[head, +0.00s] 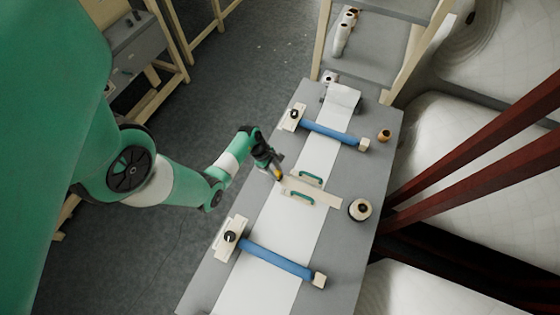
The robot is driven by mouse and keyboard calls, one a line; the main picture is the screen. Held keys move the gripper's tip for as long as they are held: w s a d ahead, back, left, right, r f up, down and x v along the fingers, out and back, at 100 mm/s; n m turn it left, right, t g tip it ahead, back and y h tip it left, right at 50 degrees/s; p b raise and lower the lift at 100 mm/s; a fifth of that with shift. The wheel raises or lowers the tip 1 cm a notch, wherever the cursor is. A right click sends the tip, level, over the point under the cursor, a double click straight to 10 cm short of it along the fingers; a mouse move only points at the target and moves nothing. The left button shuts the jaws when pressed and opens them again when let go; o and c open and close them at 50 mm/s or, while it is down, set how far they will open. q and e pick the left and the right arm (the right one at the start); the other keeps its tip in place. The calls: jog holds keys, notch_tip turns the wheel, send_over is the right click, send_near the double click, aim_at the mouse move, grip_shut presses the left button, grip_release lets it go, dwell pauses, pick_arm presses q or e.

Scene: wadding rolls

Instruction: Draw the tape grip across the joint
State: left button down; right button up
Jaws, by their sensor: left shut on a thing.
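A white strip of wadding (281,235) runs lengthwise along the grey table (348,238). A pale beige band (325,199) lies across it near the middle, where the joint seems to be, though the seam is too small to make out. Two green handles (301,197) sit one on either side of the band. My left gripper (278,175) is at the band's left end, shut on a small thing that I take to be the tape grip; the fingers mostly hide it. My right gripper is not in view.
Blue bars (334,132) (275,260) cross the strip beyond and nearer than the band, with pale end blocks. A tape roll (360,210) and a small brown-topped roll (384,135) stand on the table's right side. A white roll (343,96) lies at the far end.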

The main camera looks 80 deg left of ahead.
pick_arm(q)
jog(key=shift+s+a, duration=0.1)
jog(key=shift+s, duration=0.1)
jog(key=c, duration=0.6)
grip_release()
jog(key=shift+s+a, duration=0.1)
jog(key=shift+s, duration=0.05)
jog(key=shift+o, duration=0.2)
jog(key=p+v, duration=0.3)
jog(key=v, duration=0.8)
jog(key=shift+r, duration=0.3)
jog(key=shift+s, duration=0.1)
